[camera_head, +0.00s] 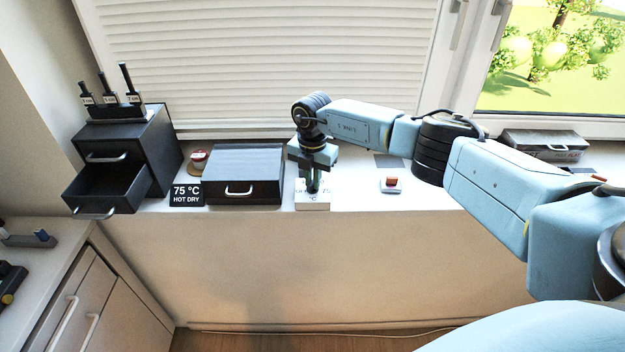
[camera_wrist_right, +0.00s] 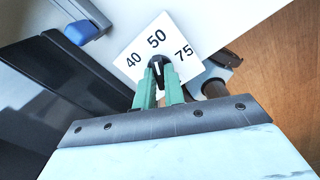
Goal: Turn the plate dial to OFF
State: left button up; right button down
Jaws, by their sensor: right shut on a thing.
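The plate dial's white plate (camera_head: 312,201) stands near the front edge of the ledge, in the middle of the head view. In the right wrist view the plate (camera_wrist_right: 133,52) shows the numbers 40, 50 and 75; an OFF mark is not visible. My right gripper (camera_head: 314,186) reaches down over it. In the right wrist view the green fingers (camera_wrist_right: 160,84) are shut on the dark dial knob (camera_wrist_right: 159,60), just below the 50. The knob is partly hidden by the fingers, and its exact setting is hard to tell. My left gripper is not in view.
A black box (camera_head: 242,175) stands just left of the plate, with a 75 °C HOT DRY sign (camera_head: 187,195) beside it. A black cabinet (camera_head: 125,150) with an open drawer is further left. A red switch (camera_head: 391,182) sits to the right. A grey case (camera_head: 545,146) lies at far right.

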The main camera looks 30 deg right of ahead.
jog(key=n+b, duration=0.1)
jog(key=n, duration=0.2)
jog(key=shift+n, duration=0.4)
jog(key=n+b, duration=0.1)
jog(key=n, duration=0.2)
jog(key=shift+n, duration=0.3)
jog(key=n+b, duration=0.2)
jog(key=n, duration=0.4)
jog(key=n+b, duration=0.2)
jog(key=n, duration=0.3)
jog(key=shift+n, duration=0.4)
jog(key=n+b, duration=0.2)
jog(key=n, duration=0.3)
jog(key=shift+r+n, duration=0.1)
jog(key=shift+n, duration=0.6)
jog(key=c, duration=1.5)
grip_release()
